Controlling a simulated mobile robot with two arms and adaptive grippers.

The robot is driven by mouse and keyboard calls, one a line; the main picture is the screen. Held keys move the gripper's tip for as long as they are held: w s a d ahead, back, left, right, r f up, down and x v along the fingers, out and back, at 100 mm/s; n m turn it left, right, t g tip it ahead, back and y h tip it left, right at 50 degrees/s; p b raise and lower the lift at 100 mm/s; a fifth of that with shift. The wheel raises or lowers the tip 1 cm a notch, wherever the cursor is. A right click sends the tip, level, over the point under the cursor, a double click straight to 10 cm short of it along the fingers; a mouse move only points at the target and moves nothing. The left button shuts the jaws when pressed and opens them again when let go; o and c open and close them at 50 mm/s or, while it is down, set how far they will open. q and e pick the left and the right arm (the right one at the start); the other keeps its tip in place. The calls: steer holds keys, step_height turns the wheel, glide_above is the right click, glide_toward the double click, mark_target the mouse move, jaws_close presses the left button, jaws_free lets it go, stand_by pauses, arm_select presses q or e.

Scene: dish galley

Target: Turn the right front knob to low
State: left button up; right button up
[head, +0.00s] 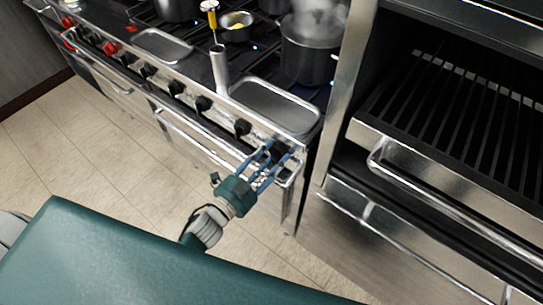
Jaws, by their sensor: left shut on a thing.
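The range's front panel carries a row of black knobs. The rightmost knob (281,146), near the panel's right corner, lies between the fingertips of my left gripper (275,152) and is partly hidden by them. The gripper has blue fingers and a teal body, and it is shut on that knob. The knob's pointer and its setting cannot be made out. Another black knob (242,127) sits just to the left, clear of the fingers. My right gripper is not in view.
A steaming pot (308,52) stands on the right rear of the range. A small pan (236,27) and a metal tray (276,104) sit on top. A front rail (215,147) runs below the knobs. A grill unit (455,100) with a handle stands at right. The tiled floor (110,150) is clear.

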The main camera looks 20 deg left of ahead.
arm_select(q)
steer(key=shift+w+d+r+m, duration=0.1)
steer(key=shift+d+r+m, duration=0.1)
steer(key=shift+r+m, duration=0.25)
steer(key=o, duration=1.2)
steer(key=shift+f, duration=0.25)
steer(key=v, duration=1.2)
steer(key=shift+d+r, duration=0.1)
